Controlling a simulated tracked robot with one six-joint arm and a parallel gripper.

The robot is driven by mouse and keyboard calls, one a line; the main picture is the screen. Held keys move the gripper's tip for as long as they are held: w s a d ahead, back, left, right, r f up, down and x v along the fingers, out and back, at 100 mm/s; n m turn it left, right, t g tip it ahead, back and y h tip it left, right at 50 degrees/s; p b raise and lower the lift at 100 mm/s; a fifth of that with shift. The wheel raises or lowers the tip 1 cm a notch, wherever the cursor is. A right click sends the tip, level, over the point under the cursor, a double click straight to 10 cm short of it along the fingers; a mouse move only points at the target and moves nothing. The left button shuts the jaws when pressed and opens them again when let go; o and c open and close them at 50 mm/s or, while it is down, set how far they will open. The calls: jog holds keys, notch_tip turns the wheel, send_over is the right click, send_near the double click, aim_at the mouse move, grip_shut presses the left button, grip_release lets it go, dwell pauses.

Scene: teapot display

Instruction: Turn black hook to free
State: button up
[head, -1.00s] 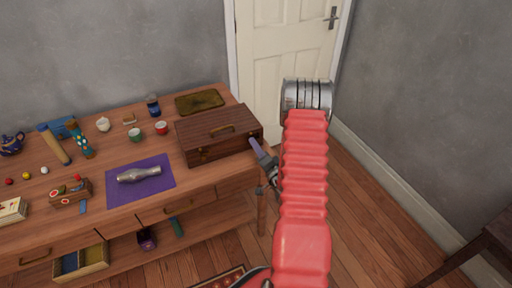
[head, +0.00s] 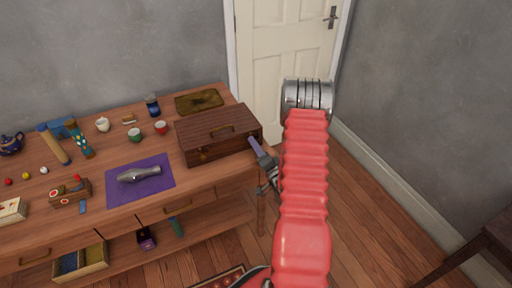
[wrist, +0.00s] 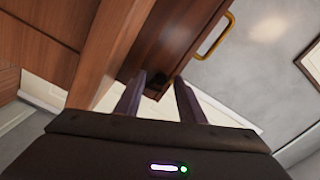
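A dark brown wooden box (head: 222,140) with a brass handle on its lid stands at the right end of the wooden table. A small dark piece (wrist: 166,80) on the box's end shows in the wrist view between my fingers; it may be the black hook, but it is too dark to tell its turn. My gripper (wrist: 158,92) has two purplish fingers apart, with a gap between them, pointing at the box's end. In the head view one finger shows beside the box's right front corner. I cannot tell whether it touches. The arm hides part of the gripper there.
A purple mat (head: 118,190) with a metal tool lies left of the box, and a brass tray (head: 199,101) behind it. Small cups and a blue teapot (head: 12,143) stand farther left.

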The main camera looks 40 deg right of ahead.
jog(key=v, duration=1.3)
jog(key=shift+s, duration=0.25)
jog(key=shift+a, duration=0.1)
